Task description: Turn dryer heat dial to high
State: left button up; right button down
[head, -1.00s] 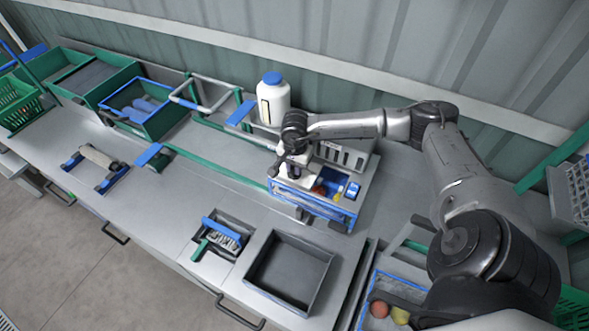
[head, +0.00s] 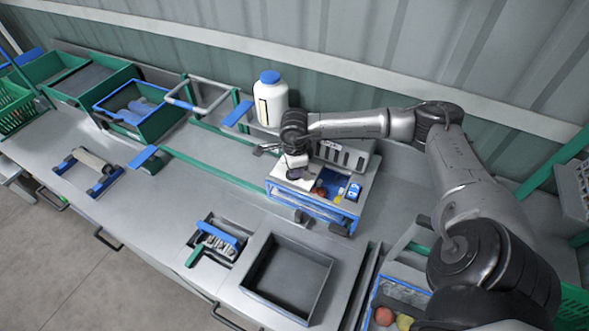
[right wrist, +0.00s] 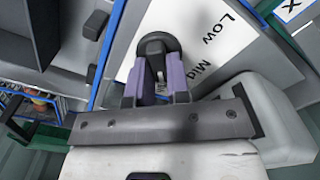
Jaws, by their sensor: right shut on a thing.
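The dryer (head: 312,205) is a blue-edged box on the bench, with a small blue panel at its right side. My right gripper (head: 296,173) is over the left part of its top. In the right wrist view my right gripper (right wrist: 158,92) has its purple-lined fingers shut on the black heat dial (right wrist: 157,47). A white label plate (right wrist: 205,40) beside the dial reads "Low" and "Mid". The rest of the plate is hidden by the gripper, and I cannot tell the dial's exact setting. My left gripper is not in view.
A white bottle with a blue cap (head: 271,97) stands just behind the gripper. A grey slotted unit (head: 345,152) is behind the dryer. An empty grey tray (head: 287,278) and a brush in a holder (head: 217,240) are in front. The bench to the left has clear room.

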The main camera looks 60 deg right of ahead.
jog(key=shift+m, duration=1)
jog(key=shift+r, duration=0.1)
jog(key=c, duration=1.1)
grip_release()
jog(key=shift+r, duration=0.15)
notch_tip(320, 180, up, 13)
jog(key=shift+r+b, duration=0.2)
jog(key=shift+b, duration=0.1)
